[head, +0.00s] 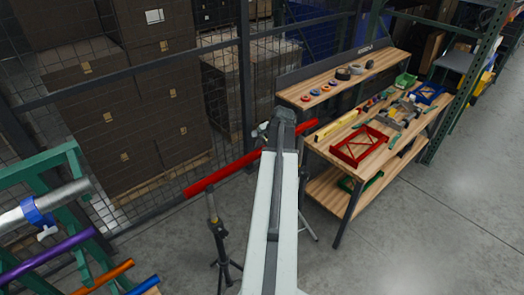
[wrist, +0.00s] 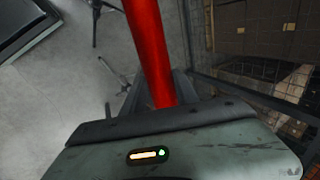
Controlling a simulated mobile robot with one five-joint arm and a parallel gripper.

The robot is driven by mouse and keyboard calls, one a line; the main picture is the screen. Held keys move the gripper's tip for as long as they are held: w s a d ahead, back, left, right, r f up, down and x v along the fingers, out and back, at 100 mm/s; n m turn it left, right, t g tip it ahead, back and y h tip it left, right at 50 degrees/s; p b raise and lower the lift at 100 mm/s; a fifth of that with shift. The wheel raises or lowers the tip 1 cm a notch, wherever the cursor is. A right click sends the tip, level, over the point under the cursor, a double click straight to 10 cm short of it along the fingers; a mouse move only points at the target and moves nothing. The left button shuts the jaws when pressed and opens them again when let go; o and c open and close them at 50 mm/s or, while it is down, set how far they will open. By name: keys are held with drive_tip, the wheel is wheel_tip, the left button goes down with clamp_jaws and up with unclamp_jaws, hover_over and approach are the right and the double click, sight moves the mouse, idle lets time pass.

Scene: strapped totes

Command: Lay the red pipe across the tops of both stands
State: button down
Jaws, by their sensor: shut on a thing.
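The red pipe (head: 222,174) is held in the air, slanting up to the right in the head view. My gripper (head: 268,136) is shut on it near its middle; my arm hides part of the grip. In the wrist view the pipe (wrist: 150,45) runs from the top edge down between the fingers (wrist: 158,95). One tripod stand (head: 217,236) is under the left part of the pipe, its top close to the pipe; I cannot tell whether they touch. The other stand (head: 304,205) is mostly hidden behind my arm. Tripod legs (wrist: 112,72) also show in the wrist view.
A wooden workbench (head: 318,90) with a red tray (head: 360,147) and tools stands at the right. A green rack (head: 62,163) with a purple pipe (head: 50,252) and other pipes is at the left. A mesh fence (head: 225,100) runs behind. The right-hand floor is clear.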

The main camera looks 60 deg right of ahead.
drive_tip(key=c, duration=0.9)
unclamp_jaws()
drive_tip(key=shift+o, duration=0.2)
drive_tip(key=shift+s+r, duration=0.1)
drive_tip(key=shift+r, duration=0.05)
drive_tip(key=p+v, duration=0.7)
drive_tip(key=shift+r, duration=0.25)
drive_tip(key=shift+s+a, duration=0.1)
